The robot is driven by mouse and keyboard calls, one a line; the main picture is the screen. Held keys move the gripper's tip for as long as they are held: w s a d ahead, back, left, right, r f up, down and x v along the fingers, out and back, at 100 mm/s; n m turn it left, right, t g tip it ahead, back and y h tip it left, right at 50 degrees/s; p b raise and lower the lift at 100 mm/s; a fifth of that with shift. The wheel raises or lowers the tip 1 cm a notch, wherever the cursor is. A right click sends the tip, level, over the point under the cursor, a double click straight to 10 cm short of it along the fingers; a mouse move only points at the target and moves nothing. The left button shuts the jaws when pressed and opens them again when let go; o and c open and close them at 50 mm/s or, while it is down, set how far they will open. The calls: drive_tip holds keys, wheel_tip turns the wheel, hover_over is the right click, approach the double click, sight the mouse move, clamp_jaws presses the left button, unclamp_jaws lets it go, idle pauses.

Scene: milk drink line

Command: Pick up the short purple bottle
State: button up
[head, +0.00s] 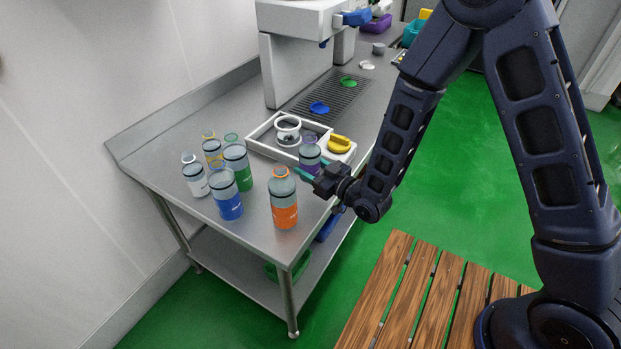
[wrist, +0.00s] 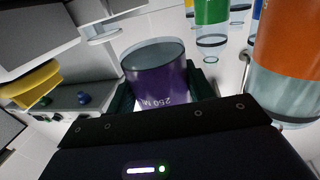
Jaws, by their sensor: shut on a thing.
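The short purple bottle (head: 309,160) is near the front right of the steel table, beside the white tray, in the head view. In the wrist view the purple bottle (wrist: 158,75) fills the space between the fingers, with its printed label toward the camera. My gripper (head: 313,172) reaches in from the right and is shut on the purple bottle; the wrist view shows my gripper (wrist: 160,95) with dark green fingers on both sides of it. I cannot tell whether the bottle's base touches the table.
An orange bottle (head: 284,205) stands close on the near side. Blue (head: 226,200), green (head: 238,170), white (head: 195,178) and yellow (head: 212,152) bottles stand to the left. The white tray (head: 262,152) holds a round container (head: 288,131).

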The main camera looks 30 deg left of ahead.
wheel_tip(320, 180, up, 26)
idle(1.3)
drive_tip(key=n, duration=0.6)
idle(0.4)
drive_tip(key=n, duration=0.6)
idle(0.3)
